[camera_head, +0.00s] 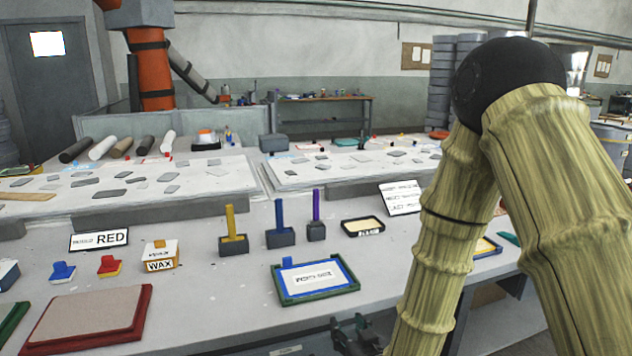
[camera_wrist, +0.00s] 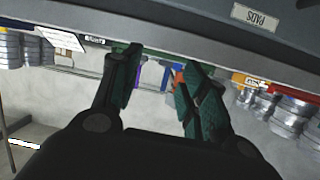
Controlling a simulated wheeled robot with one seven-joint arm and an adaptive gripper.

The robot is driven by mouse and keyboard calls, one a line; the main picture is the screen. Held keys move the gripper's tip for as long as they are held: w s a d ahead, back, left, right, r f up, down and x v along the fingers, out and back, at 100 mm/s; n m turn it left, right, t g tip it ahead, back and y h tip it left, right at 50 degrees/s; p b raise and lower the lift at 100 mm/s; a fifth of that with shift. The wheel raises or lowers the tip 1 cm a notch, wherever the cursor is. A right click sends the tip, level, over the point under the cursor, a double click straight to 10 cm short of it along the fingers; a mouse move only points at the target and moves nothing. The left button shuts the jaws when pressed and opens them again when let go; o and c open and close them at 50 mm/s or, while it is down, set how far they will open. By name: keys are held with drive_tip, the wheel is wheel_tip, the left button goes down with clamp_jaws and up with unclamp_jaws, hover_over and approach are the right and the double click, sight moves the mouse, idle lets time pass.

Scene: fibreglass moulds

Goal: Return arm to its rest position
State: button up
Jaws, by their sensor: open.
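My arm, with pale ribbed links and a black joint, fills the right side of the head view. My gripper (camera_head: 352,335) shows at the bottom edge of the head view, low in front of the workbench (camera_head: 215,290), and is partly hidden. In the wrist view my gripper (camera_wrist: 158,75) has two dark fingers with green pads. They stand apart with nothing between them. The grey bench edge (camera_wrist: 160,35) runs across the top of the wrist view, just beyond the fingertips.
Long tables with grey pieces stand behind. Stacked grey cylinders (camera_head: 445,80) stand at the back.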

drive_tip(key=s+d+f+m+g+h+p, duration=0.15)
drive_tip(key=s+d+f+g, duration=0.25)
drive_tip(key=s+f, duration=0.5)
drive_tip(key=s+d+f+g+h+p, duration=0.15)
drive_tip(key=s+d+f+g, duration=0.25)
drive_tip(key=s+f, duration=0.5)
drive_tip(key=s+d+f+g+p, duration=0.1)
drive_tip(key=s+d+f+g, duration=0.2)
drive_tip(key=s, duration=0.6)
drive_tip(key=s+d+f+m+g+h+p, duration=0.1)
drive_tip(key=s+d+f+g, duration=0.2)
drive_tip(key=s+f, duration=0.4)
drive_tip(key=shift+s+d+f, duration=0.3)
drive_tip(key=shift+s+d, duration=0.3)
drive_tip(key=shift+s, duration=0.5)
